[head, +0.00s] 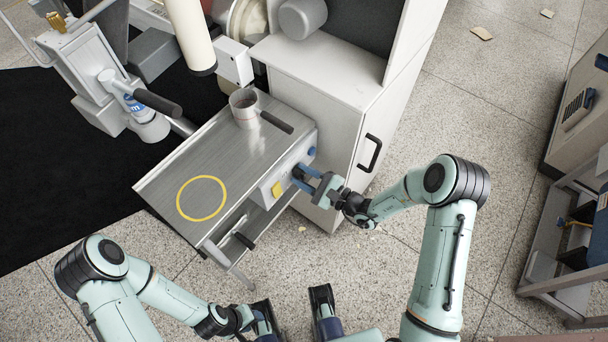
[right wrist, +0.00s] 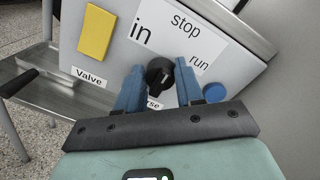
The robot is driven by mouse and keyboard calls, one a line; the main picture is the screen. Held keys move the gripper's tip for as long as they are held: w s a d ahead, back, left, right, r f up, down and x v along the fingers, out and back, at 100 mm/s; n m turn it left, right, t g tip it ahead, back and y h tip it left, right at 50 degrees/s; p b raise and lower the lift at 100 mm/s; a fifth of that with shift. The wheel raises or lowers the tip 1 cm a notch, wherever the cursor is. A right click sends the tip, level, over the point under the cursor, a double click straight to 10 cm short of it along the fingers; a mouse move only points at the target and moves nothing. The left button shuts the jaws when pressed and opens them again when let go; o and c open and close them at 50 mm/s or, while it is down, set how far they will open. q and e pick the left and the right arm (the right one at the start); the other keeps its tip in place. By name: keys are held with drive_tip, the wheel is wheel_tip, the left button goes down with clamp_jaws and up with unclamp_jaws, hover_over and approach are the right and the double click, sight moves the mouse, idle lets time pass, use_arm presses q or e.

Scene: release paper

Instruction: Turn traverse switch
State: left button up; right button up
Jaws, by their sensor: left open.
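The switch is a black rotary knob (right wrist: 158,73) on a light grey control panel (right wrist: 62,57). Labels around it read "in", "stop" and "run"; a lower label is partly hidden and ends in "rse". My right gripper (right wrist: 160,82) faces the panel, with its blue fingers on either side of the knob. Narrow gaps seem to show beside the knob, so I see no firm grip. In the head view the right gripper (head: 305,176) is at the panel front and hides the knob. My left gripper (head: 262,319) is low at the bottom, away from the panel, and open.
A yellow block (right wrist: 95,33) above a "Valve" label and a blue button (right wrist: 214,92) flank the knob. A metal cup (head: 244,108) stands on the steel tabletop (head: 185,165). A white cabinet (head: 318,100) is close beside the panel.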

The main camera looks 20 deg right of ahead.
drive_tip(key=shift+c, duration=1.4)
use_arm(q)
drive_tip(key=shift+r, duration=0.15)
use_arm(e)
drive_tip(key=shift+d+r+m, duration=0.1)
drive_tip(key=shift+m, duration=0.4)
drive_tip(key=shift+w+m+p, duration=0.1)
drive_tip(key=shift+m+p, duration=0.45)
drive_tip(key=shift+m, duration=0.55)
drive_tip(key=m+p, duration=0.1)
drive_tip(key=m, duration=0.2)
use_arm(q)
drive_tip(key=shift+s+r+g+p, duration=0.15)
drive_tip(key=shift+s+r+p, duration=0.25)
drive_tip(key=shift+r, duration=0.3)
drive_tip(key=shift+s+r+g+p, duration=0.15)
drive_tip(key=shift+s+r+p, duration=0.15)
drive_tip(key=shift+r+p, duration=0.3)
use_arm(e)
drive_tip(key=shift+m+t, duration=0.4)
drive_tip(key=shift+m, duration=1.5)
use_arm(q)
drive_tip(key=shift+r, duration=0.15)
use_arm(e)
drive_tip(key=shift+f, duration=0.2)
drive_tip(key=o, duration=1)
